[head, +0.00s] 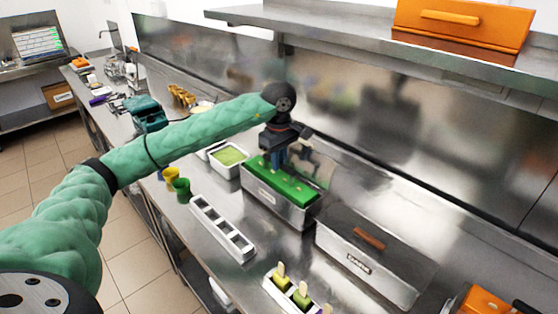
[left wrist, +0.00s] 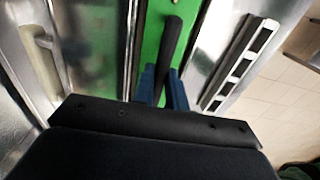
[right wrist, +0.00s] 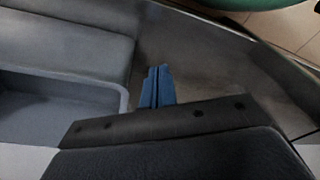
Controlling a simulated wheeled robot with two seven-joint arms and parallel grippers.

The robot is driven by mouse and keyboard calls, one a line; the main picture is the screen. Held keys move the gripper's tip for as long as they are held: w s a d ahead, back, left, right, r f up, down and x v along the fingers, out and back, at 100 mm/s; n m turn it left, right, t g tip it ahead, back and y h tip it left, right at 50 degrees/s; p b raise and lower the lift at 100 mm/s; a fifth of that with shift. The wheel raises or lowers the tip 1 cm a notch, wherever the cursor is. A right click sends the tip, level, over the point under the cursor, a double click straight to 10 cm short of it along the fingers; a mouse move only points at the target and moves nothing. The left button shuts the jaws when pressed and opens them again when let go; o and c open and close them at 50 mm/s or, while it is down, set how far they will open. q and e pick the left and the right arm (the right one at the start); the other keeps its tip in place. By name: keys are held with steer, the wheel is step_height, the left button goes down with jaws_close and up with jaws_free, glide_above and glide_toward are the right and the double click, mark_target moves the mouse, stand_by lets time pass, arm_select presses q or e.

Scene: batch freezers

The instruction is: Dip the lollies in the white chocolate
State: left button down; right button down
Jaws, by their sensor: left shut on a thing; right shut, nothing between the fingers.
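My left gripper (head: 274,162) is over a metal bin (head: 262,197) with a green top (head: 290,186). In the left wrist view, its blue fingers (left wrist: 163,88) are shut on a black bar (left wrist: 172,45) above the green top; whether the bar is fixed to it is unclear. Green lollies with pale sticks (head: 303,293) stand in a white holder (head: 270,287) at the front. An empty-looking slotted white holder (head: 222,228) lies left of the bin. My right gripper (right wrist: 157,87) is shut and empty, seen only in the right wrist view. I cannot identify the white chocolate.
A metal bin with a closed lid (head: 365,252) and brown handle stands to the right. A tray of green stuff (head: 230,156) is behind the slotted holder. Yellow (head: 171,175) and green (head: 182,189) cups stand near the counter's front edge. An orange box (head: 462,22) sits on the shelf.

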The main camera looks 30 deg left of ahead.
arm_select(q)
steer(key=shift+r, duration=0.15)
stand_by(0.3)
steer(key=shift+r+p, duration=0.65)
steer(key=shift+r, duration=2.95)
step_height(320, 180, up, 5)
steer(key=shift+p, duration=0.5)
